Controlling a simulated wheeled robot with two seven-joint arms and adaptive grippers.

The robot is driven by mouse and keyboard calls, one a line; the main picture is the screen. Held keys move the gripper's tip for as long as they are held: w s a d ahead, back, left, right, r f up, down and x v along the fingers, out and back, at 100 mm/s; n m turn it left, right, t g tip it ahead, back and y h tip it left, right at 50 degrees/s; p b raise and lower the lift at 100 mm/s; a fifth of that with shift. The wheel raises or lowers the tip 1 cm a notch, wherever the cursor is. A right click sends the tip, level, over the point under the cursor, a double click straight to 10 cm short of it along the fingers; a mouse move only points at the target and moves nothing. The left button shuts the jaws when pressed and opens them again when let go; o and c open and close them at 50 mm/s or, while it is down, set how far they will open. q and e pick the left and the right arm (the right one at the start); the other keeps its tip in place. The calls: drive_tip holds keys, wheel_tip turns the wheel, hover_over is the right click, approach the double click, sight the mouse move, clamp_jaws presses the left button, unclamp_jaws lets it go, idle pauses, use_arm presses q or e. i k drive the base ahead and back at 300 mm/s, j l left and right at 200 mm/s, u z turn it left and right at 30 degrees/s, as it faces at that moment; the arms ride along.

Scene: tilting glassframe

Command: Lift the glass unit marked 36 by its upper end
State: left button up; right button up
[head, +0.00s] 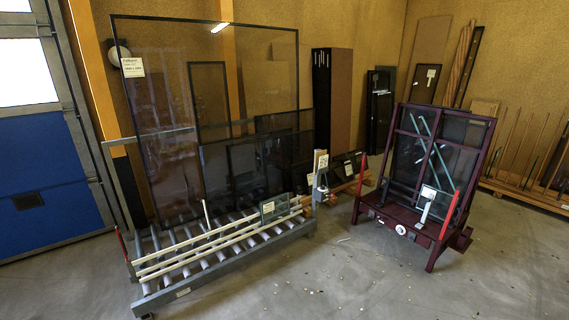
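I cannot read a 36 on any label, so I cannot tell which glass unit bears it. A large dark-edged glass pane (165,115) leans upright on the grey roller rack at left, with a paper label (132,67) at its upper left corner. Smaller dark-framed panes (225,170) stand on the same rack. A small pane with a white label (275,209) is at the rack's front right. A dark red tilting frame (490,135) at right stands steeply tilted and holds glass (408,150), with a small white label (428,191) low on it. Neither gripper is in view.
Several panels and bars (333,90) lean on the back wall. A wooden rack (530,193) stands at far right. The concrete floor (340,275) in front is open, with small scattered bits.

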sight(273, 209)
drive_tip(key=i, duration=1.95)
drive_tip(key=i+z, duration=0.15)
drive_tip(key=i, duration=0.4)
drive_tip(key=i+j+z, duration=0.1)
drive_tip(key=i, duration=0.45)
drive_tip(key=i+j+z, duration=0.15)
drive_tip(key=i, duration=0.4)
drive_tip(key=j, duration=0.1)
